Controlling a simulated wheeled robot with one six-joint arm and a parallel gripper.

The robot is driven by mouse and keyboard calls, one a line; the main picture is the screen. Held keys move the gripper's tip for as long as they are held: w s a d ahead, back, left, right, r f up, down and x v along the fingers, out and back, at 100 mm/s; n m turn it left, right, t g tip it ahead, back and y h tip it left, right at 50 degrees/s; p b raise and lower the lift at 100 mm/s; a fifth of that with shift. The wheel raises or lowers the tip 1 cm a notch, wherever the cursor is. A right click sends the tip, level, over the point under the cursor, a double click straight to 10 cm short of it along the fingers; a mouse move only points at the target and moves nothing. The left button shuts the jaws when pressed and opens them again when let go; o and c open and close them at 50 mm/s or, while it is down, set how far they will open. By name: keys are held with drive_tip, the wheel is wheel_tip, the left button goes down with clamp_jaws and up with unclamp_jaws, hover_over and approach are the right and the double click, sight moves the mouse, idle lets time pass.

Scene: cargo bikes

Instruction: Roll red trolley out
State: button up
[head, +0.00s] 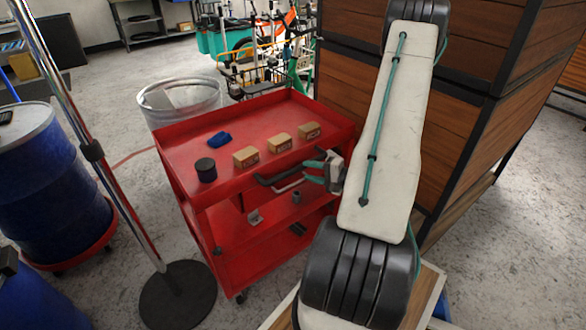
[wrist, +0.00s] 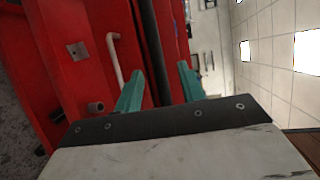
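The red trolley (head: 225,192) stands upright beside the wooden crates, with a tray top and lower shelves. A dark bar handle (head: 272,181) runs along its near side; in the wrist view the dark bar (wrist: 151,45) passes between my fingers. My gripper (head: 314,171) is at the right part of the handle. Its teal fingers (wrist: 161,90) are apart, one on each side of the bar, with gaps visible. Whether the bar lies fully between the fingertips is hard to tell.
Several small boxes (head: 280,143), a dark can (head: 206,170) and a blue cloth (head: 219,139) lie on the trolley's top. A pole on a round base (head: 178,297) and a blue barrel (head: 48,180) stand left. Wooden crates (head: 470,120) stand right.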

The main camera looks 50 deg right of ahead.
drive_tip(key=shift+w+d+f, duration=0.1)
drive_tip(key=shift+f, duration=0.15)
drive_tip(key=x, duration=0.7)
drive_tip(key=shift+w, duration=0.15)
clamp_jaws()
